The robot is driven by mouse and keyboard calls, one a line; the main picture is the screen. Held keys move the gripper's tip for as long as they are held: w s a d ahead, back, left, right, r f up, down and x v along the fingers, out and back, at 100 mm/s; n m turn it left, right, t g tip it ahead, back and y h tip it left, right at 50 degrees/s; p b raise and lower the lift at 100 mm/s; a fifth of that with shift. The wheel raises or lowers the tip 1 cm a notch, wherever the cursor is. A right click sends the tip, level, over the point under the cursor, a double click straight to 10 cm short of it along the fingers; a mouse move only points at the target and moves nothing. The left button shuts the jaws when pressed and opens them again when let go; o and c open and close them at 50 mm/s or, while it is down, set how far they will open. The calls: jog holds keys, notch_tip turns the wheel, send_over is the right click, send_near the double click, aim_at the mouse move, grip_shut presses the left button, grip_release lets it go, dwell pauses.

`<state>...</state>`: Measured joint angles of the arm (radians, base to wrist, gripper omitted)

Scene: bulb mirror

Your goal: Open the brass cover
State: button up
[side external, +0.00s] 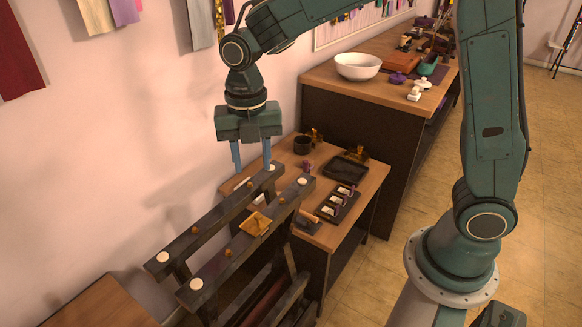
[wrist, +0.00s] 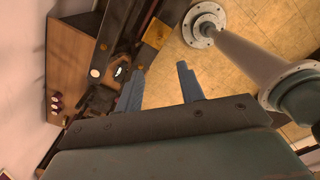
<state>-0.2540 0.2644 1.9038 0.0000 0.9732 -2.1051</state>
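The brass cover appears to be the small square golden plate (side external: 256,224) on the front dark rail. It looks flat or slightly tilted, and what lies under it is hidden. In the wrist view a golden square (wrist: 156,33), likely the same plate, shows near the top edge. My gripper (side external: 252,172) points down above the far end of the dark rails, behind and above the plate and apart from it. Its two blue fingers are spread with nothing between them. They also show apart in the wrist view (wrist: 161,71).
The dark rail frame (side external: 215,256) has white round caps and small brass knobs. Behind it a low wooden table holds a black tray (side external: 346,170), a dark cup (side external: 303,144) and a dark holder with white pieces (side external: 338,202). A higher counter carries a white bowl (side external: 358,66).

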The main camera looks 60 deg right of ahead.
aim_at(258, 215)
notch_tip(258, 215, down, 14)
jog(key=shift+r, duration=0.15)
dwell(0.7)
grip_shut()
